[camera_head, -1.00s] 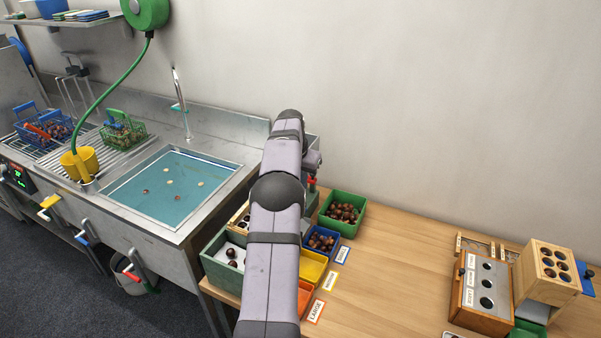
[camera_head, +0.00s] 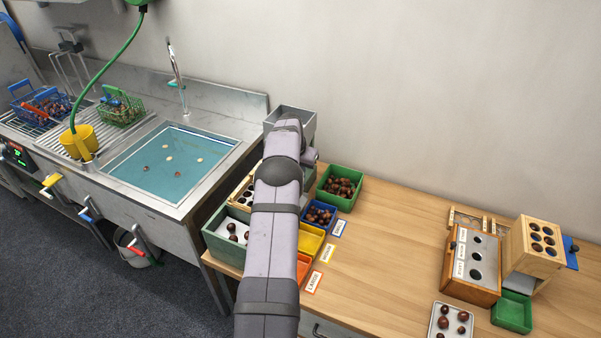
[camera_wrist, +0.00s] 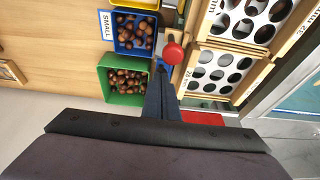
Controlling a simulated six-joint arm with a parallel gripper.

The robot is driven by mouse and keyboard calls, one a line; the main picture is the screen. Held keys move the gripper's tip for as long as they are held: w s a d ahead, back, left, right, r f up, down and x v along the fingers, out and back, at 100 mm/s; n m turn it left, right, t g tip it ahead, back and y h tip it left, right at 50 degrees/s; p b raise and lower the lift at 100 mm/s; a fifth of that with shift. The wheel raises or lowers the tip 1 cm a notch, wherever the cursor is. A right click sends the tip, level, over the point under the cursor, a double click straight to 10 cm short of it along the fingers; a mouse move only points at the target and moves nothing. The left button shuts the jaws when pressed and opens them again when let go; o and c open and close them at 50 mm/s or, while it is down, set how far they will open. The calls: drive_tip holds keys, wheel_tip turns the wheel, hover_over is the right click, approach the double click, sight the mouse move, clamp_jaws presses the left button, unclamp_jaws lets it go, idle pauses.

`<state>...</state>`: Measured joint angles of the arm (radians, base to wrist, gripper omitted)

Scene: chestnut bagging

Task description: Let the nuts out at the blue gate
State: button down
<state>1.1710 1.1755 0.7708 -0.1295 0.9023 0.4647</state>
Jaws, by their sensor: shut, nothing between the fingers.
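My gripper (camera_wrist: 160,88) is shut and empty in the wrist view. Its tips are close to a red knob (camera_wrist: 173,53) beside the sorter's perforated plates (camera_wrist: 216,72); I cannot tell whether they touch it. In the head view my arm hides the gripper and most of the sorter. A blue bin marked SMALL (camera_head: 333,208) holds brown nuts and also shows in the wrist view (camera_wrist: 119,45). A blue flat piece (camera_head: 572,262) sits on the right side of a wooden box with holes (camera_head: 536,243). I cannot tell which blue part is the gate.
A green bin of nuts (camera_head: 324,198) stands beside the blue bin, with yellow (camera_head: 312,240) and orange (camera_head: 302,268) bins towards the front. A grey hopper (camera_head: 301,120) rises behind my arm. The table's middle is clear. A water-filled sink (camera_head: 180,175) lies left.

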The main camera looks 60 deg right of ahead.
wheel_tip(320, 180, down, 4)
drive_tip(key=b, duration=0.3)
drive_tip(key=shift+s+a, duration=0.1)
drive_tip(key=shift+a, duration=0.05)
drive_tip(key=shift+f, duration=0.1)
drive_tip(key=d+b+v, duration=0.1)
drive_tip(key=v, duration=1.3)
drive_tip(key=shift+r, duration=0.45)
drive_tip(key=shift+d, duration=0.1)
